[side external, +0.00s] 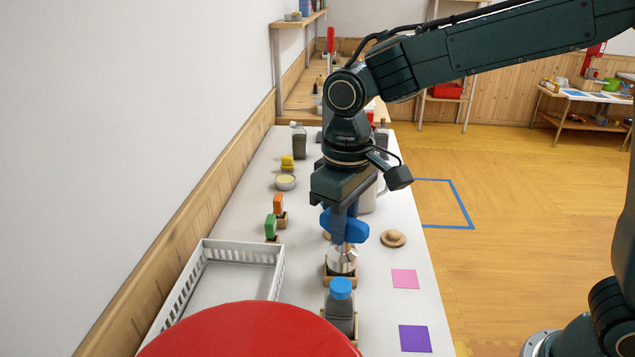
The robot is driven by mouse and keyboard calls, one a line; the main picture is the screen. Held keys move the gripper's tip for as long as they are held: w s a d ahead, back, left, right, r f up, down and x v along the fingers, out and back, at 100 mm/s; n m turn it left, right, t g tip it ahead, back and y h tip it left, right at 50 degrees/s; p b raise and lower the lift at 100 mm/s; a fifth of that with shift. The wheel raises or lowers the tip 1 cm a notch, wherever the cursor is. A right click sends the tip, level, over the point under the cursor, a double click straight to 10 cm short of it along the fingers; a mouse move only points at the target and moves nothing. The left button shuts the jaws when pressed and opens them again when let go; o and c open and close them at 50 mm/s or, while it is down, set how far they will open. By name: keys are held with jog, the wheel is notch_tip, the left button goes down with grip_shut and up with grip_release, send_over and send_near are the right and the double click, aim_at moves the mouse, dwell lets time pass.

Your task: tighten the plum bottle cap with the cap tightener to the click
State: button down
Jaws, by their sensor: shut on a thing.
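My gripper (344,212) points straight down over the table and is shut on the blue handle of the cap tightener (347,230). The tool is upright, and its silver metal end (342,260) is low over a wooden holder (328,279). Whether that end touches a cap cannot be told, as the tool hides what is beneath it. A dark bottle (340,314) with a bright blue cap (341,288) stands nearer the camera, in another wooden holder. I cannot tell which bottle is the plum one.
A white basket (193,275) stands at the left. Green (270,226) and orange (278,203) pieces stand behind it. A wooden round piece (393,238), a pink square (404,279) and a purple square (414,338) lie at the right. A large red round thing (250,332) blocks the foreground.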

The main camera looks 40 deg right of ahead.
aim_at(343, 249)
jog(key=shift+f, duration=1.5)
jog(key=shift+f, duration=1.9)
dwell(0.4)
jog(key=shift+m, duration=0.7)
jog(key=shift+m, duration=1.2)
jog(key=shift+m, duration=5.6)
jog(key=shift+m, duration=0.3)
